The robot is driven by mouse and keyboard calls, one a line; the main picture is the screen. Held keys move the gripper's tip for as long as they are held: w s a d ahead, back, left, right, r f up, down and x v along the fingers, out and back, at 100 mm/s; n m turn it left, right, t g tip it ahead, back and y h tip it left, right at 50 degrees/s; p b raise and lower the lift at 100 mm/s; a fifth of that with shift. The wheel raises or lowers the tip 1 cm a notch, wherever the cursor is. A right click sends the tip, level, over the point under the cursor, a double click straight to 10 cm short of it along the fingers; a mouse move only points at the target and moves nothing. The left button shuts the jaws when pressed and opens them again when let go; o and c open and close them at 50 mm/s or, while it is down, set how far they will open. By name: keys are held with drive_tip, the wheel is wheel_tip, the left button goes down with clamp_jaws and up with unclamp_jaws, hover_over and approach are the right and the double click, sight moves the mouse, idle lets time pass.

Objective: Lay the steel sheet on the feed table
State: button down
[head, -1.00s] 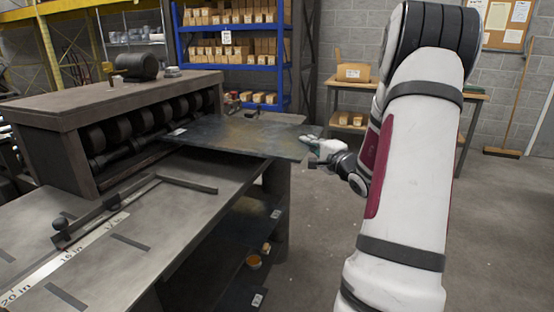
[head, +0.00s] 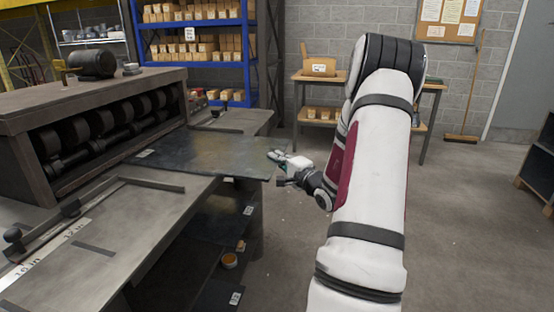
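The steel sheet (head: 205,153) is a thin dark grey plate with a small white label near its left corner. It is roughly level, in front of the roller machine, and its left part overlaps the far part of the feed table (head: 150,215). I cannot tell whether it touches the table top. My gripper (head: 277,158) is at the sheet's right edge, with its fingertips at that edge. The fingers look closed on the edge, though they are small in the view.
The roller machine (head: 40,108) stands along the left, with a guide bar (head: 70,208) and a ruler strip on the table. Shelves below the table hold an orange-topped container (head: 229,261). A blue rack (head: 195,62) and a wooden table (head: 320,79) stand behind.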

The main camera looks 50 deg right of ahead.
drive_tip(key=c, duration=1.8)
unclamp_jaws()
drive_tip(key=shift+s, duration=0.25)
drive_tip(key=v, duration=1.1)
drive_tip(key=shift+s+a, duration=0.15)
drive_tip(key=shift+s, duration=0.1)
